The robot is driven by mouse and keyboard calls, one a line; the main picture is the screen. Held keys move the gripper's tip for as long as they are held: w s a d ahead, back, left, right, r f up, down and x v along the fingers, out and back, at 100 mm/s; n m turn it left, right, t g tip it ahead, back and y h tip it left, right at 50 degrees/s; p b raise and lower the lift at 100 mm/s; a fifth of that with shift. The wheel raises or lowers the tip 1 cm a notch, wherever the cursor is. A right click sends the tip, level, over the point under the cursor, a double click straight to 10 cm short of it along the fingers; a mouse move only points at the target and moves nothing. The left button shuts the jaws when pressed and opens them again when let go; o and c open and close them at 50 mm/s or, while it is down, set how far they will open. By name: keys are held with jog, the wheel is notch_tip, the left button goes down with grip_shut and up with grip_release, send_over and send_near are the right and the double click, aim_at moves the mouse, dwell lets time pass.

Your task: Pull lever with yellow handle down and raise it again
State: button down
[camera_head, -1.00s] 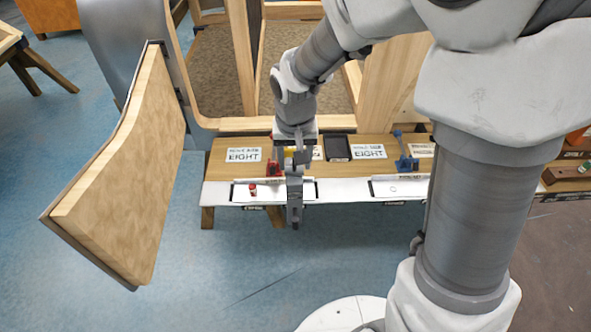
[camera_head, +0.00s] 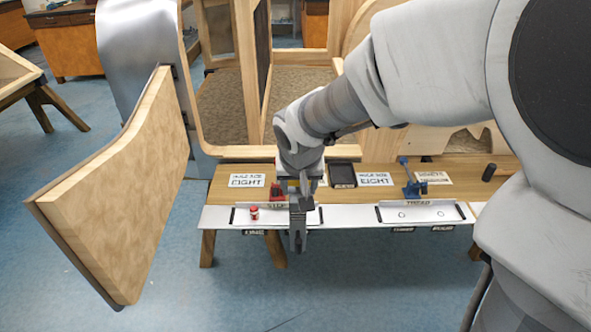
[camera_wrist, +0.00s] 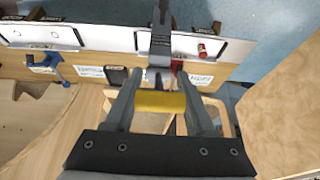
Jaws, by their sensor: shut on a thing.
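The yellow handle (camera_wrist: 160,102) lies crosswise between the two fingers of my gripper (camera_wrist: 161,98) in the wrist view, and the gripper is shut on it. The grey lever bar (camera_wrist: 161,45) runs from the handle toward the white-fronted bench edge. In the head view my gripper (camera_head: 299,182) is above the bench's front edge, with the lever's grey lower part (camera_head: 298,230) below it, hanging past the edge. The handle is mostly hidden there by my gripper.
The wooden bench (camera_head: 340,187) carries a red clamp (camera_head: 277,193), a blue clamp (camera_head: 414,187), a black tray (camera_head: 342,175) and paper labels. A small red cylinder (camera_head: 254,212) stands left of the lever. A large wooden panel (camera_head: 120,190) stands at left. Floor in front is clear.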

jog(key=s+f+t+b, duration=0.1)
jog(key=s+f+b, duration=0.2)
jog(key=f+b, duration=0.3)
jog(key=b, duration=0.5)
jog(key=shift+s+f, duration=0.2)
jog(key=shift+s, duration=0.05)
jog(key=shift+w+r, duration=0.25)
jog(key=shift+r, duration=0.05)
dwell(0.6)
jog(key=shift+c, duration=1.9)
grip_release()
jog(key=shift+w+f, duration=0.1)
jog(key=shift+o, duration=0.7)
jog(key=p+v, duration=0.5)
jog(key=v, duration=1.2)
jog(key=shift+s+p, duration=0.25)
jog(key=shift+p, duration=0.05)
